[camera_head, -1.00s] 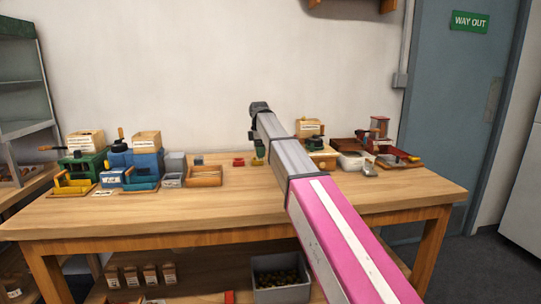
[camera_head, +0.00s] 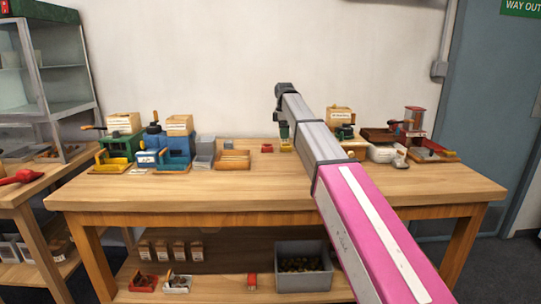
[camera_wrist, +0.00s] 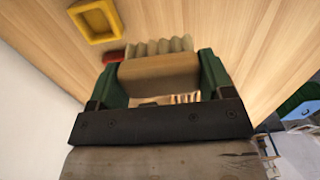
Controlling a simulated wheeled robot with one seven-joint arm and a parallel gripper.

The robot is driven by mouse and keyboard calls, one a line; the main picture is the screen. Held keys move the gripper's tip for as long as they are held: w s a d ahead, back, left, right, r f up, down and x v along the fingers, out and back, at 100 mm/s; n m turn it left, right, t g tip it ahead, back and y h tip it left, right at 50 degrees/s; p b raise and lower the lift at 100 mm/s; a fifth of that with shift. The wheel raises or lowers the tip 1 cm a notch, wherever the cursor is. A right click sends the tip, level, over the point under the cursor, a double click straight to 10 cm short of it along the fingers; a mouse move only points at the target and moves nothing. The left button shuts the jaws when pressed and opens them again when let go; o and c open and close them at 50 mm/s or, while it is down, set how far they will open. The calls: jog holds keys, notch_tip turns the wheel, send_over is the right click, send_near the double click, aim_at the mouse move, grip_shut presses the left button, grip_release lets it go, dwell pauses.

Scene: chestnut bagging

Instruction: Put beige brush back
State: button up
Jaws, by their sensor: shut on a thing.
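My gripper (camera_wrist: 162,66) is shut on a wooden brush (camera_wrist: 160,74) with beige wavy bristles, its block held between the green fingers in the wrist view. The bristles point away from the palm. In the head view my gripper (camera_head: 284,131) hangs over the back of the workbench, just above a small yellow dish (camera_head: 286,148); the brush is too small to make out there. The yellow dish also shows in the wrist view (camera_wrist: 95,20), beyond the brush. A small red dish (camera_head: 267,148) stands just left of the yellow one, and is partly hidden behind the brush in the wrist view.
On the workbench (camera_head: 250,190), green and blue devices with boxes (camera_head: 178,125) stand left, beside a wooden tray (camera_head: 233,160). Another box (camera_head: 340,115) and a red device (camera_head: 414,120) stand right. The front of the top is clear. A grey crate (camera_head: 303,283) sits below.

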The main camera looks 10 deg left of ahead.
jog(key=s+a+r, duration=0.1)
jog(key=s+a, duration=0.1)
jog(key=a, duration=1)
jog(key=s+a+r, duration=0.2)
jog(key=a, duration=1)
jog(key=w+d+f, duration=0.2)
jog(key=w, duration=0.1)
jog(key=w+d+f, duration=0.1)
jog(key=w+f, duration=0.1)
jog(key=w, duration=0.1)
jog(key=w+d+f, duration=0.2)
jog(key=w+f, duration=0.1)
jog(key=shift+w+d, duration=0.25)
jog(key=shift+d, duration=0.1)
jog(key=shift+w+d+f, duration=0.1)
jog(key=shift+f, duration=1.95)
jog(key=o, duration=0.5)
jog(key=shift+f, duration=0.15)
jog(key=shift+c, duration=0.2)
jog(key=o, duration=0.4)
